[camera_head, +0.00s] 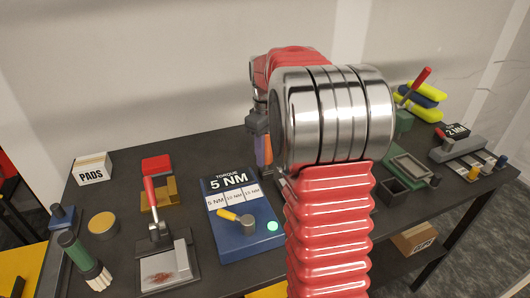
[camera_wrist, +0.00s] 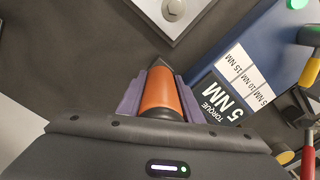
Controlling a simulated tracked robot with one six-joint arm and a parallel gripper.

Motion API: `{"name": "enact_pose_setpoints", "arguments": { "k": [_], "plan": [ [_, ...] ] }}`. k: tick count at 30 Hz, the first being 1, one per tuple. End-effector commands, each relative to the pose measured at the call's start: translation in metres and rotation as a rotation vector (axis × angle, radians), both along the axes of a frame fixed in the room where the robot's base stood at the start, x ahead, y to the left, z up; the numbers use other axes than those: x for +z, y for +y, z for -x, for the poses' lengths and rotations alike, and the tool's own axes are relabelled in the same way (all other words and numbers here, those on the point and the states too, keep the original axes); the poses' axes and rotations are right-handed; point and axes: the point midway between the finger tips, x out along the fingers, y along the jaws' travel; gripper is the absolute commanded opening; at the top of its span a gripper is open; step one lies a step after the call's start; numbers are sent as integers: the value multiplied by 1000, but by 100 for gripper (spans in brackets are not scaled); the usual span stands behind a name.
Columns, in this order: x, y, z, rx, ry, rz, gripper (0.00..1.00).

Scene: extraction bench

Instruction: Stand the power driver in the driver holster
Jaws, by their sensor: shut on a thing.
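My gripper (camera_wrist: 160,90) is shut on the power driver (camera_wrist: 159,92), an orange body with a dark tapered tip and a dark lower end. Its purple fingers press on both sides of the body in the wrist view. In the head view my gripper (camera_head: 262,140) is largely hidden behind my own arm, and only a strip of the orange driver (camera_head: 268,153) shows. I cannot make out the driver holster for sure; a dark square open-topped box (camera_head: 394,192) stands right of my arm.
The blue torque unit (camera_head: 240,235) with a yellow-handled knob is close to the driver; it also shows in the wrist view (camera_wrist: 265,50). A metal plate with a bolt (camera_wrist: 172,10) lies near the driver's tip. A pads box (camera_head: 92,170) and a clamp (camera_head: 165,262) stand left.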

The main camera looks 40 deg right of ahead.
Motion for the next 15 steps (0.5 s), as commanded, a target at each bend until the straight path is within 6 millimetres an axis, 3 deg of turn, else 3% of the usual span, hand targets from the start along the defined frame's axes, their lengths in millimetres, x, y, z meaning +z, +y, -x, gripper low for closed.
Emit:
{"name": "enact_pose_setpoints", "arguments": {
  "k": [11, 15],
  "plan": [
    [0, 0, 0, 0, 0, 0, 1],
    [0, 0, 0, 0, 0, 1, 0]
  ]
}}
